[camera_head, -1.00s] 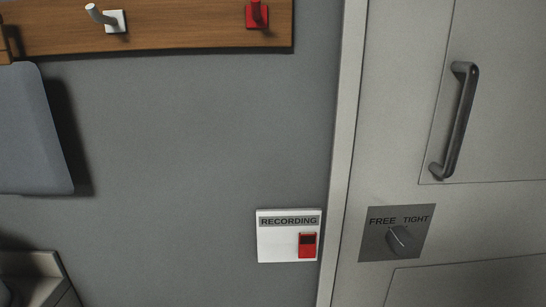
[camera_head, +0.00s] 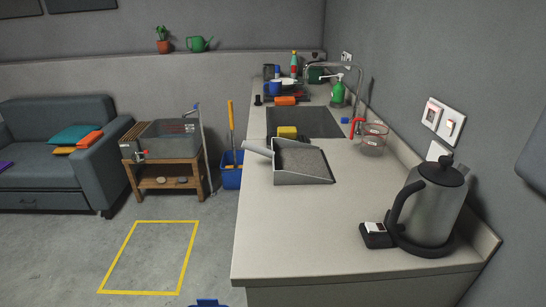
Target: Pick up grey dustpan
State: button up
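The grey dustpan (camera_head: 302,163) lies on the light countertop (camera_head: 290,225), in front of the sink. Its short round handle (camera_head: 258,147) points to the left, close to the counter's left edge. The pan's inside looks dark and speckled; I cannot tell whether something lies in it.
A grey kettle (camera_head: 430,205) stands at the counter's right. Behind the dustpan are the sink (camera_head: 330,122), a yellow sponge (camera_head: 287,132) and a clear jug (camera_head: 372,138). A blue bucket (camera_head: 231,171) stands left of the counter. The floor inside the yellow outline (camera_head: 125,269) is clear.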

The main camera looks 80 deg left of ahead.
aim_at(295, 163)
jog(key=u, duration=1.85)
